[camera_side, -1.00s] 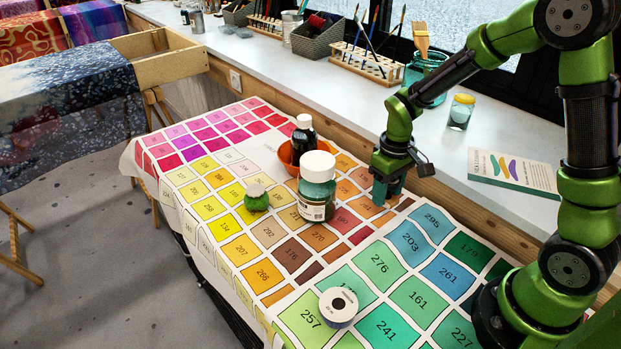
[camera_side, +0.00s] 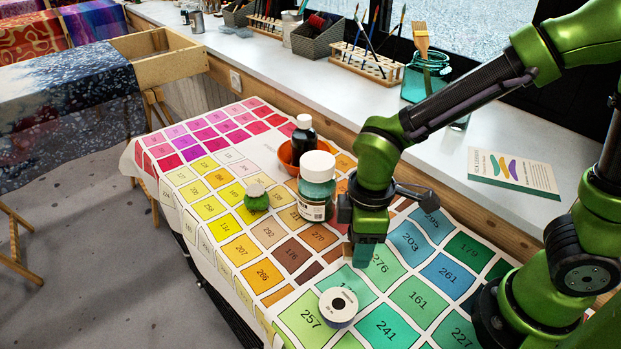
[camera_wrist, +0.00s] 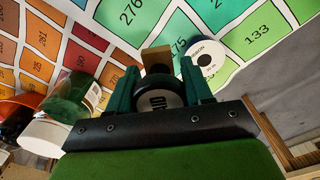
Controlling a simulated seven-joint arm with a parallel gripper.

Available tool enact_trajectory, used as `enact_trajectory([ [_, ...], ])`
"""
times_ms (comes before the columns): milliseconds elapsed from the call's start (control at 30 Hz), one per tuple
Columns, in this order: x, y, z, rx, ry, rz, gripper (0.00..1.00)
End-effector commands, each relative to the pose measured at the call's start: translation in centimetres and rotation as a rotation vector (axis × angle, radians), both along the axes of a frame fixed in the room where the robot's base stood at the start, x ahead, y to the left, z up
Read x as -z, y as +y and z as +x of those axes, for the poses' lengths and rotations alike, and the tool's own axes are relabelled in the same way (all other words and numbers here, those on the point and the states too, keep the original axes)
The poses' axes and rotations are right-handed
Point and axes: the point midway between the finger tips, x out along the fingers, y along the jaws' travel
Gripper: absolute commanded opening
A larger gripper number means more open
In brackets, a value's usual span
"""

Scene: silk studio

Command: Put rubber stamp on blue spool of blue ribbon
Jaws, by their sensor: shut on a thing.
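My gripper (camera_side: 362,240) (camera_wrist: 168,88) is shut on the rubber stamp in the wrist view, a wooden block (camera_wrist: 157,58) with a dark rounded handle between the teal fingers. The spool of blue ribbon (camera_side: 338,307) lies flat on the color chart, white-topped with a dark center hole and a bluish side. It also shows in the wrist view (camera_wrist: 208,52), just right of the fingers. In the side view my gripper is above and slightly behind and right of the spool, apart from it.
A white-capped green jar (camera_side: 317,190), a dark bottle (camera_side: 304,140), an orange bowl (camera_side: 286,155) and a small green round object (camera_side: 256,198) stand on the chart cloth (camera_side: 225,235). A book (camera_side: 512,172) lies on the sill. The chart around the spool is clear.

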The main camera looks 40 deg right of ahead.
Motion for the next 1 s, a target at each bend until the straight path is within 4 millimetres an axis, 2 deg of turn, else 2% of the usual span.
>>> enact_trajectory([
  [33,-0.6,2.1,-0.6,-0.126,-0.003,-0.001,0.19],
  [100,-1.4,4.4,-1.4,-0.289,-0.004,-0.005,0.19],
  [200,-2.4,6.4,-2.3,-0.473,0.001,-0.012,0.19],
  [267,-2.8,7.0,-2.6,-0.55,0.004,-0.015,0.19],
  [467,-3.2,7.0,-2.7,-0.681,0.022,-0.024,0.19],
  [1000,3.9,6.9,-2.8,-0.709,0.032,-0.027,0.19],
])
